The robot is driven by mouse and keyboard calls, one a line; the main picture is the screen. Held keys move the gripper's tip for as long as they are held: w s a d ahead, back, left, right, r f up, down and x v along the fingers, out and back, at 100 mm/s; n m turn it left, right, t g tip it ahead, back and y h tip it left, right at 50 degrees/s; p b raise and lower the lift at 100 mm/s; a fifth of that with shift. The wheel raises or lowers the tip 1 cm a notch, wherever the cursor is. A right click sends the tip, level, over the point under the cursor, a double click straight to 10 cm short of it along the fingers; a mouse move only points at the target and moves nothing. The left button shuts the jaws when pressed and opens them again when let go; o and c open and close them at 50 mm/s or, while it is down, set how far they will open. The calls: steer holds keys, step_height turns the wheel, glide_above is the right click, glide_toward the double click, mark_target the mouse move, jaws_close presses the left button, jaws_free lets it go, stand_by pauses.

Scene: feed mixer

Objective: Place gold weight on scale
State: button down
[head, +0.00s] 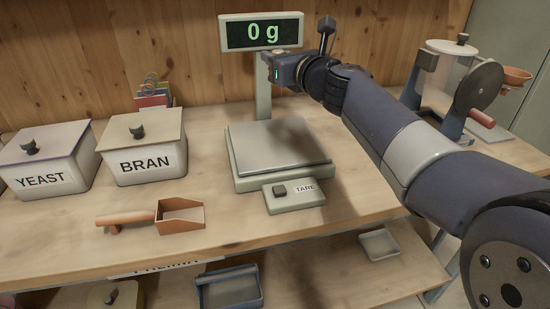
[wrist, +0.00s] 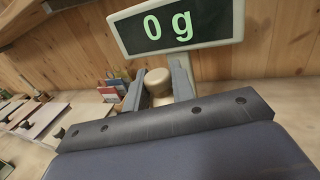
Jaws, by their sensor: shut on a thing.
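The scale (head: 278,146) stands on the bench with an empty flat plate. Its display (head: 262,32) on a post reads 0 g, and it also shows in the wrist view (wrist: 180,25). My gripper (head: 272,72) is in front of the post, above the back of the plate and apart from it. In the wrist view, the fingers of my gripper (wrist: 158,88) are shut on a pale tan, round-topped weight (wrist: 157,79), taken to be the gold weight. Its lower part is hidden by my wrist, and I cannot make it out in the head view.
The TARE button box (head: 293,195) is at the scale's front. YEAST (head: 45,160) and BRAN (head: 145,150) bins and a copper scoop (head: 180,215) are to the left. A mill (head: 460,85) stands at the right. A lower shelf holds trays (head: 230,290).

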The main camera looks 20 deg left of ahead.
steer(key=f+b, duration=0.1)
steer(key=f, duration=0.1)
steer(key=s+f+b, duration=0.1)
steer(key=f+b, duration=0.1)
steer(key=shift+s+a+f, duration=0.1)
steer(key=shift+s+f, duration=0.1)
steer(key=shift+f, duration=0.2)
step_height(320, 180, down, 10)
steer(key=b, duration=0.7)
steer(key=shift+r, duration=0.25)
steer(key=shift+f, duration=0.2)
steer(key=c, duration=1.2)
jaws_free()
steer(key=shift+r, duration=0.1)
steer(key=shift+r, duration=0.15)
steer(key=p+v, duration=0.1)
steer(key=v, duration=1.1)
